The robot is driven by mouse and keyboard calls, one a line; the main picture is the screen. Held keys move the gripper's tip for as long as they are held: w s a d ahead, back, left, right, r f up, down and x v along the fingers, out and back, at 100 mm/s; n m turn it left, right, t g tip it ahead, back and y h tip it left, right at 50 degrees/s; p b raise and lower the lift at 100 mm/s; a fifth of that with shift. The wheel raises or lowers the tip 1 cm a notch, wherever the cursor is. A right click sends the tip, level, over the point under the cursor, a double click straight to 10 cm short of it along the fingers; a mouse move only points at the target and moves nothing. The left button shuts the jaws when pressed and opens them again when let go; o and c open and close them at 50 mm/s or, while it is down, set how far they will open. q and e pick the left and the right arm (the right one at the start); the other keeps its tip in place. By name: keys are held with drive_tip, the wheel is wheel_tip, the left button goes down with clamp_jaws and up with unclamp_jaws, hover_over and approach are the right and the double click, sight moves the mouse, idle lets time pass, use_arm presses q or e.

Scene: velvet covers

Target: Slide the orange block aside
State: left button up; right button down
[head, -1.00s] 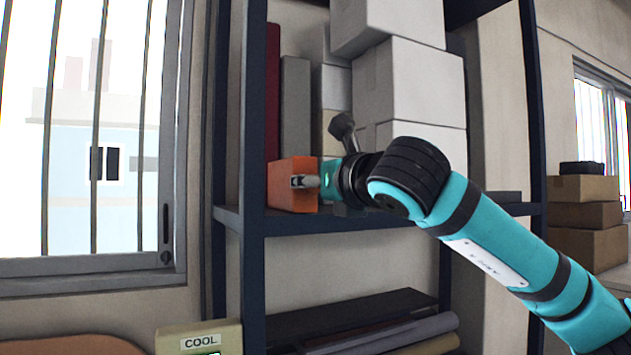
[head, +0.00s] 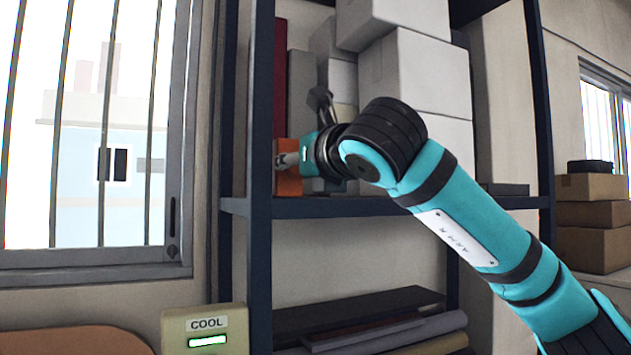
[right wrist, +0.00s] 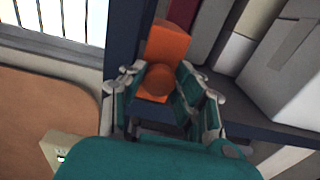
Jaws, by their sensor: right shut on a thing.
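The orange block (head: 289,184) stands on the middle shelf, close to the dark left post; my right gripper and the post hide part of it in the head view. In the right wrist view, the block (right wrist: 168,42) is upright, with a round orange knob (right wrist: 159,80) facing the camera. My right gripper (head: 287,160) reaches in from the right at the block's front. In the right wrist view its fingers (right wrist: 163,94) are on both sides of the knob, shut on that part of the block. My left gripper is not in view.
The dark shelf post (head: 260,110) rises beside the block. Grey and red upright items (head: 301,95) stand behind it, with stacked white boxes (head: 430,75) to the right. A box marked COOL (head: 204,345) is below left, near the barred window.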

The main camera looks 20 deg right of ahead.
drive_tip(key=shift+a, duration=0.25)
drive_tip(key=c, duration=1)
unclamp_jaws()
drive_tip(key=shift+d, duration=0.25)
drive_tip(key=shift+s, duration=0.1)
drive_tip(key=s, duration=0.8)
drive_tip(key=s+d, duration=0.1)
drive_tip(key=s, duration=0.2)
drive_tip(key=shift+s, duration=0.4)
